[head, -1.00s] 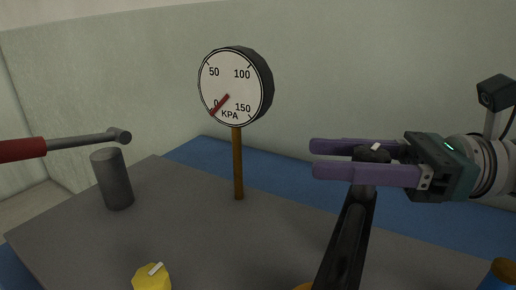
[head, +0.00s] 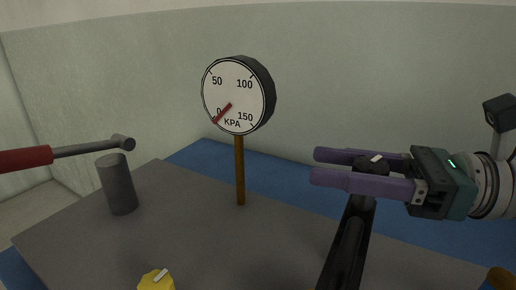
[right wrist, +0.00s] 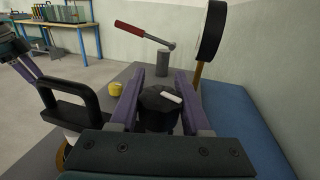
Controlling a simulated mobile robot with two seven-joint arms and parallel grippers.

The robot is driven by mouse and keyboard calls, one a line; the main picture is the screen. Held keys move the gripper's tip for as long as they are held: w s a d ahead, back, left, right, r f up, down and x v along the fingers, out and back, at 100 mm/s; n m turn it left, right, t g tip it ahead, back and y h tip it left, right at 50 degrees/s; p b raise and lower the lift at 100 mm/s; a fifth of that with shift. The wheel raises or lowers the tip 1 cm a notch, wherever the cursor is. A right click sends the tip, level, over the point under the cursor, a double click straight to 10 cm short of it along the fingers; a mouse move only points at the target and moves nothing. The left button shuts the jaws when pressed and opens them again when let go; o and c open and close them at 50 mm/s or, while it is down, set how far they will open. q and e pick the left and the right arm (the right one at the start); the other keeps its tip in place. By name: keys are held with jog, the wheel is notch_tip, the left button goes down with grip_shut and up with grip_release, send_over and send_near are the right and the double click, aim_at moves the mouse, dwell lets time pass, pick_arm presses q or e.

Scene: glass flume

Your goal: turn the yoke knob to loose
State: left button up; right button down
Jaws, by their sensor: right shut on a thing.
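The yoke knob (head: 370,165) is dark, with a white mark on top, and sits at the top of a dark sloping bar (head: 345,240). My right gripper (head: 316,166) comes in from the right and is shut on the knob, its purple fingers along both sides. In the right wrist view the knob (right wrist: 158,112) is between the fingers, its white mark pointing to the lower right. No loose or tight lettering can be read. My left gripper (right wrist: 25,68) shows partly at the left edge of the right wrist view; its jaw state is unclear.
A gauge (head: 236,96) on a brown post reads near 0 kPa. A red-handled lever (head: 60,153) is by a grey cylinder (head: 117,185) on the grey top. A yellow knob (head: 156,281) is at the front. A black handle (right wrist: 80,105) stands left of the right gripper.

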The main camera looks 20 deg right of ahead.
jog(key=shift+w+d+m+t+h+p, duration=0.25)
jog(key=shift+d+m+t+h, duration=0.2)
jog(key=shift+m+t+h, duration=1.25)
jog(key=shift+w+d+m+t+h+p, duration=0.25)
jog(key=shift+d+m+t+h, duration=0.35)
jog(key=shift+m+h, duration=1.95)
jog(key=shift+w+d+m+t+h+p, duration=0.25)
jog(key=shift+m+t+h, duration=1.05)
jog(key=shift+h, duration=1.75)
jog(key=shift+s+d, duration=0.1)
jog(key=shift+c, duration=1.9)
grip_release()
